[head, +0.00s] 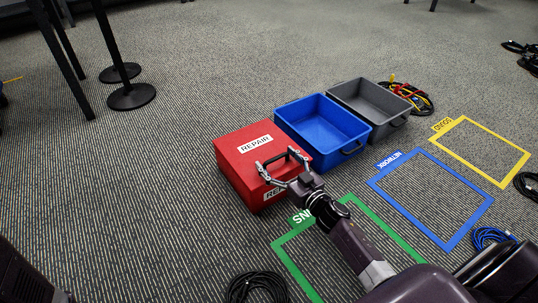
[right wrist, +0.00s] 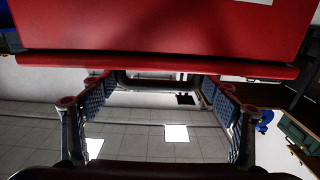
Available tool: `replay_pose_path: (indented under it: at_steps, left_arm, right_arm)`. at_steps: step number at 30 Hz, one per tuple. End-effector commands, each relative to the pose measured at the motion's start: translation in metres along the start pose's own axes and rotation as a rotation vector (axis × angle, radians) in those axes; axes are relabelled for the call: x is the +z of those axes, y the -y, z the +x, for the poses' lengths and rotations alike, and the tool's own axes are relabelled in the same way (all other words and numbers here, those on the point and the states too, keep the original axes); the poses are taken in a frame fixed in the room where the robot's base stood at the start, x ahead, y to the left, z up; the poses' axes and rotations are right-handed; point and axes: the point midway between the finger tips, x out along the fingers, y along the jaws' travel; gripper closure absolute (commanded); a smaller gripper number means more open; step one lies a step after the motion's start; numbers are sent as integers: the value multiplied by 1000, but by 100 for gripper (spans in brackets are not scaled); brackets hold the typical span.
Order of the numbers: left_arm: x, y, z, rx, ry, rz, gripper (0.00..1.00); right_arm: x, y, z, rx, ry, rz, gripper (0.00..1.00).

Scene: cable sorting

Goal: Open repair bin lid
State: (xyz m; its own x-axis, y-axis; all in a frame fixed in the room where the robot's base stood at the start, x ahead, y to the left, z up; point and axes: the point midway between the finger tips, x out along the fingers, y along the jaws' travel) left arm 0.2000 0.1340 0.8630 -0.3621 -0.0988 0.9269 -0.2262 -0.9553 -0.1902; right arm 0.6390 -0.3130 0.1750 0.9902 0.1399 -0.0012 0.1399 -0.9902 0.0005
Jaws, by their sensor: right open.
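The red repair bin (head: 238,172) stands on the carpet with its lid (head: 232,145) shut and a white REPAIR label on top. My right gripper (head: 280,162) is open at the lid's near right edge, its two fingers spread and nothing held. In the right wrist view, the red lid edge (right wrist: 160,65) runs across just beyond the open fingers (right wrist: 155,88). A dark handle-like bar (right wrist: 160,78) shows between them; contact cannot be told. The gripper partly covers the bin's front label. My left gripper is not in view.
A blue bin (head: 318,125) and a grey bin (head: 368,105) stand open beside the repair bin. Green (head: 290,235), blue (head: 440,240) and yellow (head: 510,175) floor outlines lie in front. Coiled cables (head: 255,287) lie around. Stanchion bases (head: 132,97) stand at upper left.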

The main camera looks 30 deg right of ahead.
Motion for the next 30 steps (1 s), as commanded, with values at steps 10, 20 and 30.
replay_pose_path:
  at_steps: [10,20,30]
  left_arm:
    - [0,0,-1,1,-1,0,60]
    - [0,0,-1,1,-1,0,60]
    - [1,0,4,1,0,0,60]
  right_arm:
    - [0,-1,0,1,0,1,20]
    - [0,0,0,0,0,1,57]
    - [-3,0,0,-1,5,0,71]
